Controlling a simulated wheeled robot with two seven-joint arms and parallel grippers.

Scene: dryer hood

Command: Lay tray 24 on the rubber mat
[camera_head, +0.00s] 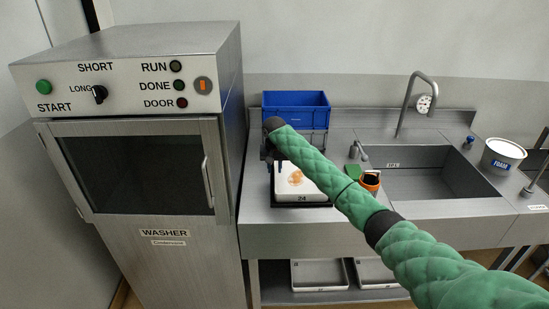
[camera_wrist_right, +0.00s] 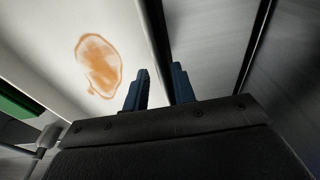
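The white tray 24 (camera_head: 302,186) lies on the steel counter left of the sink, with an orange-brown stain on its floor. A dark edge shows around it, probably the rubber mat (camera_head: 329,205), mostly hidden under the tray. My right gripper (camera_head: 270,157) is at the tray's left side, largely hidden by my green-sleeved arm. In the right wrist view its two blue fingertips (camera_wrist_right: 162,88) stand apart at the rim of the tray (camera_wrist_right: 70,55), one on each side of its wall. I cannot tell whether they touch it. My left gripper is not in view.
A blue crate (camera_head: 297,108) stands behind the tray. An orange-and-black cup (camera_head: 370,181) and a green item (camera_head: 353,171) sit to its right, before the sink (camera_head: 425,180). The washer (camera_head: 140,150) is at left, door shut. More trays (camera_head: 318,275) lie on the lower shelf.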

